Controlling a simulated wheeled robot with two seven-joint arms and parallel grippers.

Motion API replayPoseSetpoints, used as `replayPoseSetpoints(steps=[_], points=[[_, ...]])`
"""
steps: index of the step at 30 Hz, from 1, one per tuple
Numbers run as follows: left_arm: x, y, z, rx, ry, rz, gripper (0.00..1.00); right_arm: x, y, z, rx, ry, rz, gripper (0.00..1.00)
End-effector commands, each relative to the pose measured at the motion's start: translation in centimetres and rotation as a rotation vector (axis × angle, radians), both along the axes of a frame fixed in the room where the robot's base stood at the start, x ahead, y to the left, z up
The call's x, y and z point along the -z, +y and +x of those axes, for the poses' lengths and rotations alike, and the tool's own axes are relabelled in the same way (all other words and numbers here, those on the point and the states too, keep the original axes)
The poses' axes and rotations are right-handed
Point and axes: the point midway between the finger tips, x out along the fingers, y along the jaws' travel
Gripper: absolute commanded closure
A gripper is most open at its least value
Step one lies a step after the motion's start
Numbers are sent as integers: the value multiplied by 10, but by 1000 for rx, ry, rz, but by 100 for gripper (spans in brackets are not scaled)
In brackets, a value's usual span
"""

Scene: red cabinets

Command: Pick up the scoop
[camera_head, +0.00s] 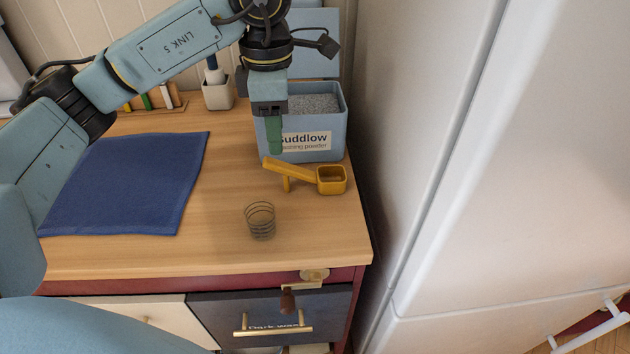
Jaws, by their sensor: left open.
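The yellow scoop (331,180) lies on the wooden counter, with its square bowl to the right and its handle rising to the left. It stands in front of the blue washing powder box. My left gripper (274,148) points down just above and behind the handle's left end, in front of the box's left part. It is open and holds nothing; its fingers line up one behind the other from here, so the gap between them is hidden. I cannot tell whether a finger touches the handle. My right gripper is not in view.
The open box of grey powder (335,126) stands close behind the scoop. A blue cloth (130,190) lies left. A white cup (217,94) stands at the back. A tall white cabinet (450,150) bounds the right side.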

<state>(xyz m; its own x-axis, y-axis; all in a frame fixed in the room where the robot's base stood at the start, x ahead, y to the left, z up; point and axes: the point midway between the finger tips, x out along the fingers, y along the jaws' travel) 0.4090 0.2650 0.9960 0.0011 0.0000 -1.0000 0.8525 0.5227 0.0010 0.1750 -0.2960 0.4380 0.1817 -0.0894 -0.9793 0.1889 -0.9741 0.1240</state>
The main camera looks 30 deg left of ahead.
Motion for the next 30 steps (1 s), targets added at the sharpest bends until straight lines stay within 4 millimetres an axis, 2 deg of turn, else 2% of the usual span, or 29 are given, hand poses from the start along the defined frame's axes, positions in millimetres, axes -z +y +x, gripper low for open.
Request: replayPoseSetpoints(steps=[1, 6, 14, 21, 24, 30], points=[[15, 0, -1, 0, 5, 0, 55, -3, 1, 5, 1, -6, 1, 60], [41, 0, -1, -1, 3, 2, 55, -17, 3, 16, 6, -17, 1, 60], [57, -2, -1, 0, 3, 1, 55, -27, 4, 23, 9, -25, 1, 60], [91, -9, -3, 0, 4, 0, 55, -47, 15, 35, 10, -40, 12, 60], [100, -8, -3, -1, 3, 1, 55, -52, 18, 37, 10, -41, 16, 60], [102, -9, -3, 0, 1, 0, 55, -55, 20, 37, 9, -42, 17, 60]])
